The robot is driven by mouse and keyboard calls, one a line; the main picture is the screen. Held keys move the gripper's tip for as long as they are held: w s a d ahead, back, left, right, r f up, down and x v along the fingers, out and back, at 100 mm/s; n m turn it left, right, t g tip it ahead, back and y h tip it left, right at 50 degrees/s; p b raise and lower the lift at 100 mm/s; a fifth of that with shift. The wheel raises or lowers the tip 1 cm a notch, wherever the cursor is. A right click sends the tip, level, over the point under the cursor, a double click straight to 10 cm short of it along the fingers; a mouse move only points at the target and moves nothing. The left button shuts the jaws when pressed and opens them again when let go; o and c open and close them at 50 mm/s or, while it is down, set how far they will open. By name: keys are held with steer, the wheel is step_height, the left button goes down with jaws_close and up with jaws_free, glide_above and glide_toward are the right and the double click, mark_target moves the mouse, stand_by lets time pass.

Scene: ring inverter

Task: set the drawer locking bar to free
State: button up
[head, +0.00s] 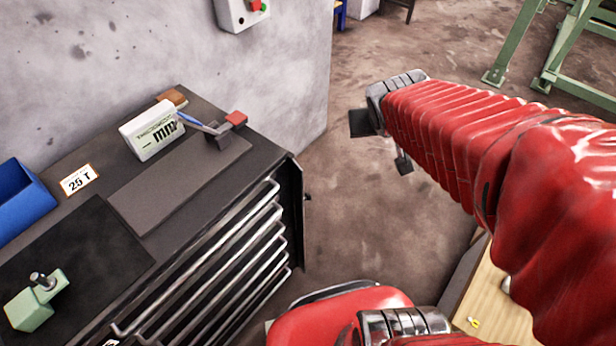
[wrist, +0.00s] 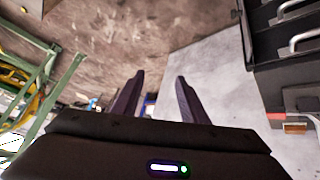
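The dark drawer cabinet (head: 215,225) stands at the left in the head view, with several pale drawer handles on its front. A narrow dark upright strip (head: 296,215), which looks like the locking bar, runs along the front right edge. A small dark knob (head: 307,197) sticks out beside it. I cannot tell the bar's setting. The cabinet's dark edge (wrist: 257,60) also shows at the right of the wrist view. My gripper (head: 382,145) is in the air right of the cabinet, apart from it. In the wrist view its two fingers (wrist: 160,77) are spread with nothing between them.
On the cabinet top are a white display box (head: 152,130), a red-ended tool (head: 235,119), a blue bin (head: 22,200) and a green block (head: 38,303). A grey wall (head: 110,50) stands behind. Green frames (head: 548,45) stand far right. The floor between is clear.

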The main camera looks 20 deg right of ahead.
steer(key=w+d+f+t+y, duration=0.1)
steer(key=w+d+f, duration=0.35)
steer(key=f, duration=0.25)
steer(key=w+d+f+t, duration=0.1)
steer(key=w+d+f, duration=0.35)
steer(key=f, duration=0.25)
step_height(320, 180, down, 12)
steer(key=s+a+m+y, duration=0.1)
steer(key=s+a+y, duration=0.1)
steer(key=y, duration=0.3)
steer(key=s+a+f+m+t+y, duration=0.5)
steer(key=s+a+m+y, duration=0.2)
steer(key=s+a, duration=0.3)
steer(key=s+y, duration=0.1)
steer(key=s, duration=0.2)
steer(key=shift+y, duration=0.4)
steer(key=shift+f, duration=0.1)
steer(key=x, duration=1.3)
steer(key=shift+w+a, duration=0.2)
steer(key=shift+w, duration=0.1)
steer(key=shift+c, duration=0.6)
